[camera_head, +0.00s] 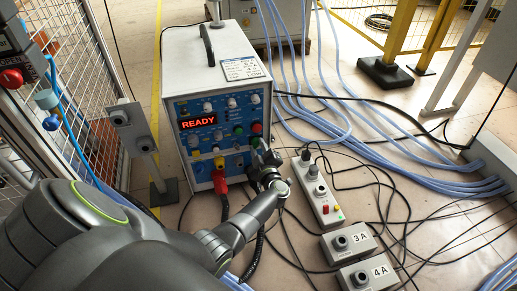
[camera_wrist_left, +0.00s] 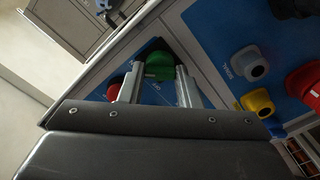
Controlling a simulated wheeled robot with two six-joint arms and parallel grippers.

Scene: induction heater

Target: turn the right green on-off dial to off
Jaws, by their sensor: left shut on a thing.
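My left gripper (camera_head: 259,150) is at the lower right part of this panel. In the left wrist view, the green dial (camera_wrist_left: 158,66) sits at a corner of the blue panel, between the two metal fingers of my left gripper (camera_wrist_left: 159,78), which is shut on it. The fingers partly cover the dial, and its exact setting cannot be read. My right gripper is in neither view.
Red connector plugs (camera_head: 219,180) hang below the panel. A power strip (camera_head: 318,190), boxes 3A (camera_head: 348,244) and 4A (camera_head: 369,274), and cables cover the floor.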

